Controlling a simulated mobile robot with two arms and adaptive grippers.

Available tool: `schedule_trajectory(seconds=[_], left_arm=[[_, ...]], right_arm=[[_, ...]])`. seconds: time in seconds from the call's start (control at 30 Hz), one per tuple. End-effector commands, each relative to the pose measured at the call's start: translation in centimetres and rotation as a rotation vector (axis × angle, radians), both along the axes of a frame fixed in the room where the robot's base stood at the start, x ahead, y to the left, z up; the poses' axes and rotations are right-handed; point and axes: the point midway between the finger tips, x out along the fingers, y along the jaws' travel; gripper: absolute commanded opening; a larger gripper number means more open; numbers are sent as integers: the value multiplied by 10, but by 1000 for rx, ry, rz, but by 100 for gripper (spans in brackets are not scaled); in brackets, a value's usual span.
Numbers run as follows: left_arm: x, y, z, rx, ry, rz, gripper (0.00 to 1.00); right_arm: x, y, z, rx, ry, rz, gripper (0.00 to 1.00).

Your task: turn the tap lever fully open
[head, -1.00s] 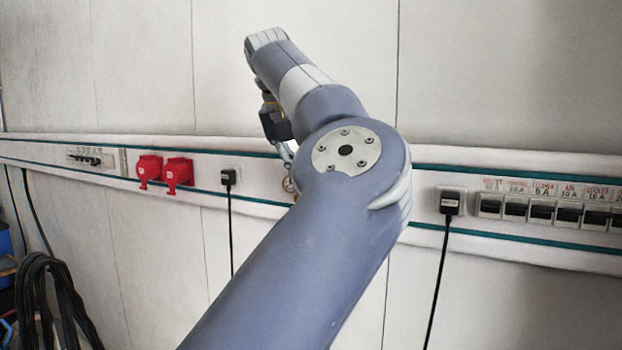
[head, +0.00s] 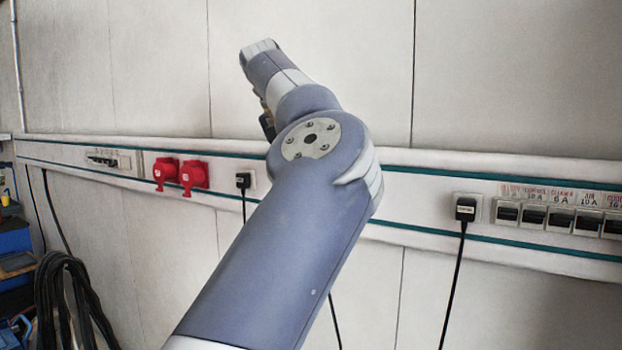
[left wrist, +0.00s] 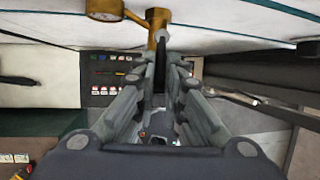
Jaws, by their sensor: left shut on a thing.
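In the left wrist view my left gripper (left wrist: 162,66) points at a brass tap (left wrist: 157,20) at the top of the picture. Its two grey fingers are closed around a thin dark lever (left wrist: 160,60) just below the brass body. The fingers cover much of the lever, so its exact angle is hard to tell. In the head view my own blue-grey arm hides the tap, the lever and the gripper. My right gripper is in neither view.
In the head view a wall trunking carries red sockets (head: 180,173), black plugs with hanging cables (head: 465,209) and a row of breakers (head: 560,217). Coiled black hose (head: 62,290) hangs at lower left.

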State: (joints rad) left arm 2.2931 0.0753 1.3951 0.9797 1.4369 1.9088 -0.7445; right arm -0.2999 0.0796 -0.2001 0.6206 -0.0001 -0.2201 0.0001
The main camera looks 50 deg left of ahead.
Motion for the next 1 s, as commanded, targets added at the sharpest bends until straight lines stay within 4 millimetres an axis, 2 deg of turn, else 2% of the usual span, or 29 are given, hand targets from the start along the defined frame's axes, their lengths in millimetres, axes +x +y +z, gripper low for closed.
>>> schedule_trajectory(seconds=[0.17, 0.2, 0.27, 0.67, 0.77, 1.0], left_arm=[[1, 1, 4, 8, -10, 0, 0], [1, 1, 4, 7, -9, 1, 19], [1, 1, 3, 7, -9, 0, 30], [-1, 1, 5, 2, -4, 1, 30], [-6, 2, 15, 3, -4, 0, 30], [-26, 5, 58, 4, -5, -1, 30]], right_arm=[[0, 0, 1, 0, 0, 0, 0], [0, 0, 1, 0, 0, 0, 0], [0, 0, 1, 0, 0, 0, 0], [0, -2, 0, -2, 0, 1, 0], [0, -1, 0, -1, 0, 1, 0], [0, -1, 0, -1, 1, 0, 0]])
